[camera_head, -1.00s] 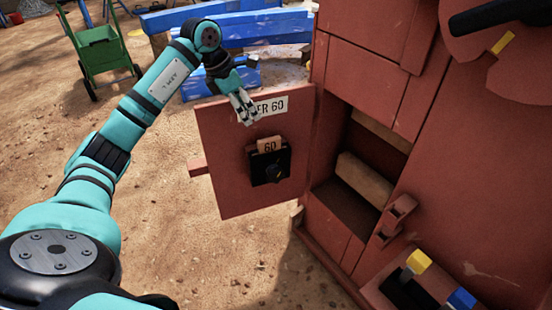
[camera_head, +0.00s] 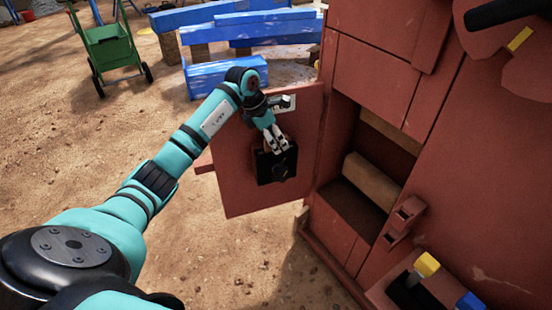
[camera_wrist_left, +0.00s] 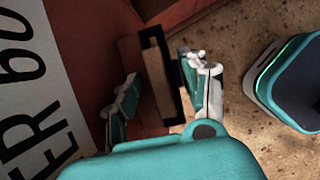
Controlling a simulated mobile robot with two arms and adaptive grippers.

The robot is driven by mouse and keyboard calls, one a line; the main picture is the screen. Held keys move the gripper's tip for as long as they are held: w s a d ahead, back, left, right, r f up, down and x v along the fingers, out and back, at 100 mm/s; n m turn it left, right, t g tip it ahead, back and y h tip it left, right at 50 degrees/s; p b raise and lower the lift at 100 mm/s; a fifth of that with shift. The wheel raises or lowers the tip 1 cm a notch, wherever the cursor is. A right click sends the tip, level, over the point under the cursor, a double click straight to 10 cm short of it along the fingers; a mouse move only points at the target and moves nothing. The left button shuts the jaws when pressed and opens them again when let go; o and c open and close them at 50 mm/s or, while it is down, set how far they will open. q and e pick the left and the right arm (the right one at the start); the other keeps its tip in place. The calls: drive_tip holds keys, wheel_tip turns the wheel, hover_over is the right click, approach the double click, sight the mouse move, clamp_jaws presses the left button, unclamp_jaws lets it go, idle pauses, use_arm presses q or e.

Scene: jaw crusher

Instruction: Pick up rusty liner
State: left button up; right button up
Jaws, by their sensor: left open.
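A flat brown piece (camera_wrist_left: 157,80) sits in a black holder (camera_head: 277,168) on the open red door (camera_head: 240,180). I cannot tell for sure that this piece is the rusty liner. In the head view the left gripper mostly hides it. My left gripper (camera_head: 276,143) is open in front of the holder. In the left wrist view its two fingers (camera_wrist_left: 160,78) are on either side of the holder and the brown piece, apart from each other. A brown block (camera_head: 371,181) lies inside the red cabinet opening. My right gripper is not in view.
The red machine body (camera_head: 480,170) fills the right side. A yellow-topped part (camera_head: 427,264) and a blue-topped part (camera_head: 470,302) stand at the lower right. Blue beams (camera_head: 255,25) and a green cart (camera_head: 109,48) are behind. Bare ground lies below the door.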

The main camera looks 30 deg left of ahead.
use_arm(q)
clamp_jaws()
idle(0.3)
drive_tip(key=shift+w+r, duration=0.1)
drive_tip(key=shift+r, duration=0.05)
drive_tip(key=shift+r, duration=0.1)
